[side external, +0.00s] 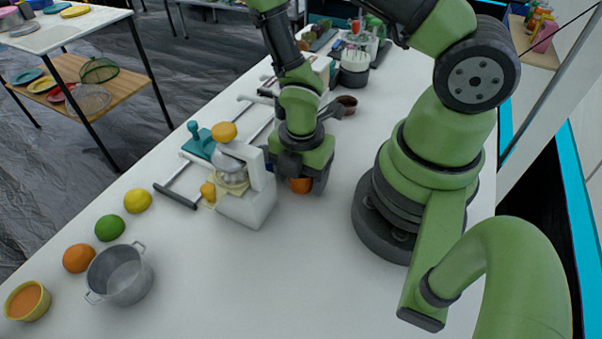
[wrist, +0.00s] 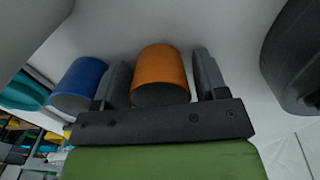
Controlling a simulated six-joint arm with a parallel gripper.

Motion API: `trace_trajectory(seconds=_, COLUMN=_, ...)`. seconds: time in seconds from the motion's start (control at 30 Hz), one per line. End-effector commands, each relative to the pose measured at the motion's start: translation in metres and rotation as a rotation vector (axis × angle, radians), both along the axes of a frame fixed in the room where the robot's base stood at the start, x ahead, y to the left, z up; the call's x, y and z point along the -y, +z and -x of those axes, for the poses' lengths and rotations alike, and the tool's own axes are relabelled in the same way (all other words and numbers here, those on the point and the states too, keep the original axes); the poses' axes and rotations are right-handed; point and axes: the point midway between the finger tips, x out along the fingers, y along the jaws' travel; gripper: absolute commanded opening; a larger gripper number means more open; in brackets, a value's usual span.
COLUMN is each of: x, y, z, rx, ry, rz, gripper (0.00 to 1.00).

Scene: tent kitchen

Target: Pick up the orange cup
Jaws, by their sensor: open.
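The orange cup (wrist: 162,70) sits between the two dark fingers of my gripper (wrist: 160,80) in the wrist view. A narrow gap shows on each side of it, and the fingers are open, not closed on it. In the side external view a small part of the orange cup (side external: 301,185) shows under my gripper (side external: 303,172), which points down at the white table. The rest of the cup is hidden by the gripper there.
A blue cup (wrist: 79,83) stands just left of my left finger in the wrist view, with a teal cup (wrist: 22,92) beyond it. A white juicer (side external: 246,196) stands close left of my gripper. A metal pot (side external: 120,274) and fruit lie front left. The table's front middle is clear.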

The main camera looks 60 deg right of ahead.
Motion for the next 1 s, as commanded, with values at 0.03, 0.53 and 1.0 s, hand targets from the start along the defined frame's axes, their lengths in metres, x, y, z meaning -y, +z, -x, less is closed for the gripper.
trace_trajectory(seconds=0.03, x=0.000, y=0.000, z=0.000, rx=0.000, ry=0.000, rz=0.000, gripper=0.66)
trace_trajectory(seconds=0.53, x=0.000, y=0.005, z=-0.001, rx=0.002, ry=0.000, rz=0.000, gripper=0.39)
trace_trajectory(seconds=1.0, x=0.000, y=0.055, z=-0.001, rx=0.005, ry=-0.001, rz=0.000, gripper=0.39)
